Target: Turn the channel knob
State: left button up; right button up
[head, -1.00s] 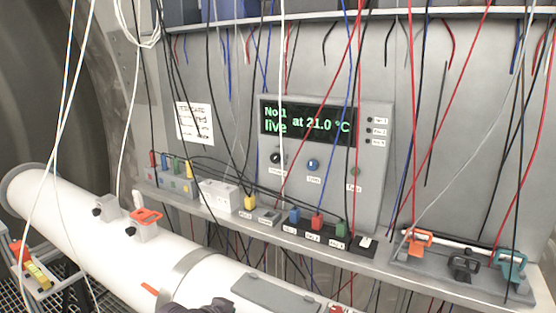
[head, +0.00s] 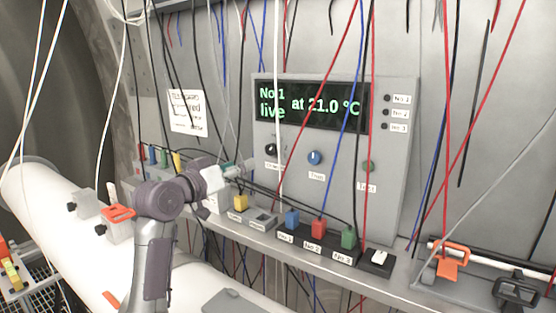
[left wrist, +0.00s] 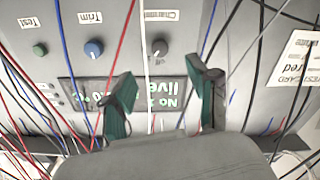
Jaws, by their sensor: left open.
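The channel knob (head: 271,150) is a small black dial at the left of the row below the display on the grey panel. It shows in the left wrist view (left wrist: 159,47), which is upside down, with a label reading "Channel". My left gripper (head: 232,172) is just left of and below the knob in the head view. In the left wrist view its two green-padded fingers (left wrist: 163,82) are spread, empty, with the knob seen between and beyond them. The display (head: 313,106) reads "No 1 live at 21.0 °C". My right gripper is out of view.
A blue Trim knob (head: 315,158) and a green Test button (head: 368,166) sit right of the channel knob. Several loose cables hang before the panel, including a white one (left wrist: 144,60) near the knob. Coloured plugs line the shelf (head: 225,226) below.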

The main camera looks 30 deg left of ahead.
aim_at(270, 151)
pick_arm(q)
jog(key=w+p, duration=0.1)
jog(key=w, duration=0.1)
jog(key=w+p, duration=0.1)
jog(key=w, duration=0.2)
jog(key=w+d+r+p, duration=0.1)
jog(key=w+p, duration=0.1)
jog(key=w, duration=0.1)
jog(key=shift+d, duration=0.1)
jog(key=w, duration=0.2)
jog(key=w+p, duration=0.1)
jog(key=shift+w+d+f, duration=0.15)
jog(key=shift+w+d, duration=0.1)
jog(key=shift+w, duration=0.25)
jog(key=shift+w+f, duration=0.1)
jog(key=shift+w, duration=0.15)
jog(key=shift+d, duration=0.1)
grip_shut()
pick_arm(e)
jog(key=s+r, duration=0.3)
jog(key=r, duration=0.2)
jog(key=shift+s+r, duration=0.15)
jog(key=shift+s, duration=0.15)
